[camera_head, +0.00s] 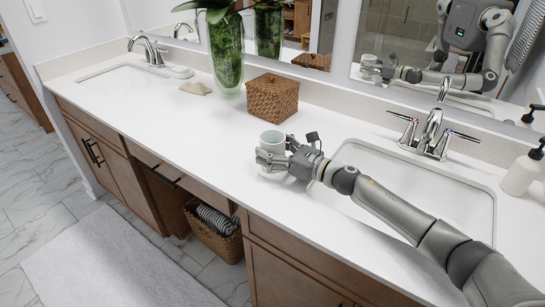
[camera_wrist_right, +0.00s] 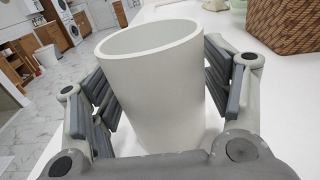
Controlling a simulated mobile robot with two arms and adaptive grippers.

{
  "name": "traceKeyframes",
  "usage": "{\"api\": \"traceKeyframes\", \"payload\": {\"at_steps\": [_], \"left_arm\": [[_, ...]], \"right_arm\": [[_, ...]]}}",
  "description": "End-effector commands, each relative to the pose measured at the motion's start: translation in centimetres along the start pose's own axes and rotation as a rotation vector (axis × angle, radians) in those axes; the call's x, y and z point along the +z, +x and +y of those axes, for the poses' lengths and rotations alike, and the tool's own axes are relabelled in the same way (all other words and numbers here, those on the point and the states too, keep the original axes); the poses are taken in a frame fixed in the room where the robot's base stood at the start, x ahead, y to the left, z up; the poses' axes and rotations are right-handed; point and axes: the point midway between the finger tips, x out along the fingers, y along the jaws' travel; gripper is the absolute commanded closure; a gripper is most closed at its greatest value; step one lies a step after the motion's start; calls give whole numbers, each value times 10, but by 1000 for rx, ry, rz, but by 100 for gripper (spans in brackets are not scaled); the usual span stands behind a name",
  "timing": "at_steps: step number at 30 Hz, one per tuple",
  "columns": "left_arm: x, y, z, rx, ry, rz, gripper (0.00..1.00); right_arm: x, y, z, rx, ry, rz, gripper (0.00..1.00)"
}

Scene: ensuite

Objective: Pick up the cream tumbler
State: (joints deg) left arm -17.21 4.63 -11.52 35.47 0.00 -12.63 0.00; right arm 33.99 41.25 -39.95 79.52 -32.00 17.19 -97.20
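The cream tumbler (camera_head: 272,141) is upright at the counter's front part, left of the right-hand sink; it fills the middle of the right wrist view (camera_wrist_right: 155,85). It looks empty. My right gripper (camera_head: 270,158) has its fingers on both sides of the tumbler. In the wrist view, the dark finger pads (camera_wrist_right: 160,90) lie against its left and right sides, with no clear gap at the upper pads. Whether the tumbler's base touches the counter is hard to tell. My left gripper is not in view.
A wicker box (camera_head: 272,98) stands behind the tumbler on the white counter (camera_head: 180,125). A green vase (camera_head: 227,55) and a small soap piece (camera_head: 196,88) are farther left. A faucet (camera_head: 432,132) and soap bottle (camera_head: 522,170) are to the right.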

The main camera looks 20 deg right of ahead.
Motion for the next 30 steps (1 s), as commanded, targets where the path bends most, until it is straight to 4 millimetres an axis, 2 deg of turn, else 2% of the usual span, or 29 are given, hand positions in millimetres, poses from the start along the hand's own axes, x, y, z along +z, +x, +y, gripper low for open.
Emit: {"api": "traceKeyframes", "payload": {"at_steps": [1,11,22,30], "left_arm": [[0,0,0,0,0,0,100],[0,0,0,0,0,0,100],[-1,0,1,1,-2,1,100],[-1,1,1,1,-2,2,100]], "right_arm": [[0,0,0,0,0,0,40],[2,0,0,0,0,-3,82],[5,0,0,1,-2,-3,82],[20,0,0,0,-3,-4,82]]}}
